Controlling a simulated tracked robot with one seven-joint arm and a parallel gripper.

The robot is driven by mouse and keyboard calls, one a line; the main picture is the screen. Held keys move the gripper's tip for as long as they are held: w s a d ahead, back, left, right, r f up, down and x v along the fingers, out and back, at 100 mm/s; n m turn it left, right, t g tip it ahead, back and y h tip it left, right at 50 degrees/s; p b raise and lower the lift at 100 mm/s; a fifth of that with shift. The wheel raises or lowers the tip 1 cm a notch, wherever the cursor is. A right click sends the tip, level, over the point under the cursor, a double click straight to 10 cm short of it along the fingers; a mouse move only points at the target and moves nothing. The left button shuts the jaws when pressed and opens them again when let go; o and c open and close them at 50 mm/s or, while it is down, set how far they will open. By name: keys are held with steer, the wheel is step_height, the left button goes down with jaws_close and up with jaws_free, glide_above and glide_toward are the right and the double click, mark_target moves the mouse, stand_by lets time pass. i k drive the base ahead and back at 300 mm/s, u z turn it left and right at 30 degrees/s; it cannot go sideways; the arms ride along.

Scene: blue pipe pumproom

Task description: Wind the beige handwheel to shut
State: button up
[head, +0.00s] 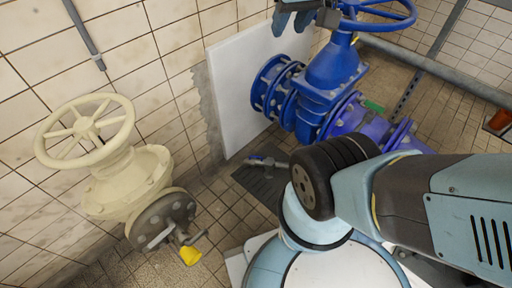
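The beige handwheel (84,130) is at the left, a spoked ring tilted towards me on top of a beige valve body (130,182). The valve stands close to the tiled wall, with a dark grey flange (162,222) at its lower right. What seems to be part of my gripper (292,20) shows at the top edge, teal-grey and cut off by the frame. It is in front of the blue valve's area, well apart from the beige handwheel. Whether its fingers are open or shut is unclear. Nothing touches the beige handwheel.
A large blue valve (332,75) with its own blue handwheel (378,14) and flanged pipe stands at the upper right. A small yellow-handled tap (190,255) is below the beige valve. A white panel (236,90) leans on the wall. Air around the beige wheel looks clear.

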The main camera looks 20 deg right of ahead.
mark_target(86, 128)
steer(key=u, duration=1.65)
steer(key=k, duration=0.5)
steer(key=z, duration=0.85)
steer(key=i, duration=0.75)
steer(key=u, duration=0.65)
